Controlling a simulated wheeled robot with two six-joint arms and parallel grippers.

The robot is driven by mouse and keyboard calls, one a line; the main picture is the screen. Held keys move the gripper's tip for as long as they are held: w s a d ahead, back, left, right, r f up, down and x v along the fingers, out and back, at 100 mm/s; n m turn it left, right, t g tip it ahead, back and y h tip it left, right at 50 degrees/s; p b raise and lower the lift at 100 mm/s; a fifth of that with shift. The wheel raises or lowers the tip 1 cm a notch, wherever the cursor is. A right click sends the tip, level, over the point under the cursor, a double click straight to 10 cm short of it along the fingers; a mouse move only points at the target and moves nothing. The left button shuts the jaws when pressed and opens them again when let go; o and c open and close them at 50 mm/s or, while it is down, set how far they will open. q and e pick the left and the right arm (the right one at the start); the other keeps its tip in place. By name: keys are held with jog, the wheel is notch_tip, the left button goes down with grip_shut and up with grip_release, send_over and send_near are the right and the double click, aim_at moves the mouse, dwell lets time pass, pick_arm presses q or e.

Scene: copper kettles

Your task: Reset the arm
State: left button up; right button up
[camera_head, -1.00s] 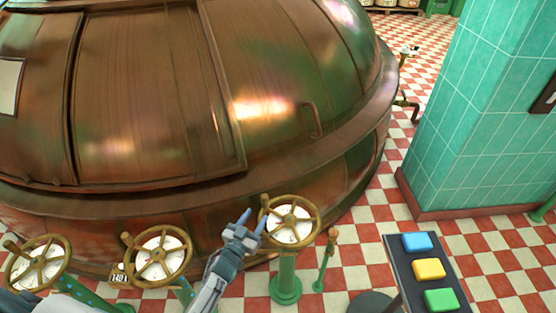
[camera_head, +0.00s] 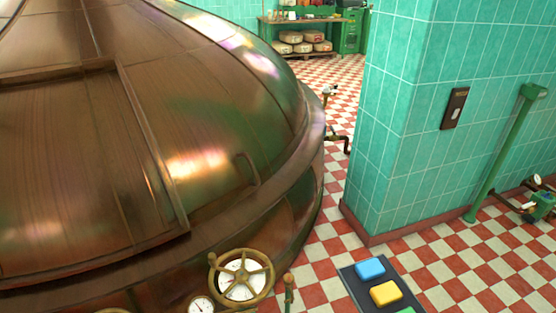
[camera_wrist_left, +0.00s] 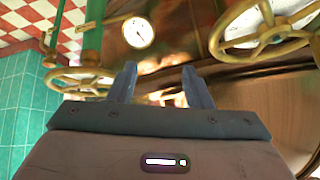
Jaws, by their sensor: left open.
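My left gripper (camera_wrist_left: 159,70) shows in the left wrist view with its two grey-blue fingers apart and nothing between them. It is not in the head view. Beyond the fingers are a round gauge (camera_wrist_left: 138,33), a brass handwheel (camera_wrist_left: 78,82) on the left and a larger brass handwheel (camera_wrist_left: 262,40) on the right. I cannot tell how far the fingers are from these. In the head view one brass handwheel (camera_head: 241,275) stands before the copper kettle (camera_head: 110,170), with a small gauge (camera_head: 201,306) beside it. My right gripper is in neither view.
A dark panel with blue, yellow and green buttons (camera_head: 385,292) is at the bottom right of the head view. A green-tiled pillar (camera_head: 395,140) stands behind it. Checkered floor (camera_head: 330,240) is open between kettle and pillar. A green post (camera_head: 505,150) stands at the right.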

pick_arm(q)
jog(key=s+d+r+m+g+h, duration=0.1)
jog(key=s+d+r+g, duration=0.2)
jog(key=s, duration=0.7)
jog(key=a+f+g, duration=0.1)
jog(key=a+f, duration=0.1)
jog(key=f, duration=1.1)
jog(key=a+f+g, duration=0.1)
jog(key=a+f, duration=0.1)
jog(key=f, duration=1.1)
jog(key=s+f, duration=0.5)
jog(key=f, duration=0.3)
jog(key=s+a+f, duration=0.1)
jog(key=s+f, duration=0.4)
jog(key=f, duration=0.4)
jog(key=shift+s+f+g, duration=0.15)
jog(key=shift+s+g, duration=0.05)
jog(key=shift+g, duration=0.1)
jog(key=s+f, duration=0.1)
jog(key=s, duration=0.1)
jog(key=s+f, duration=0.3)
jog(key=s, duration=0.2)
jog(key=shift+a+f, duration=0.1)
jog(key=shift+f, duration=0.15)
jog(key=shift+c, duration=0.5)
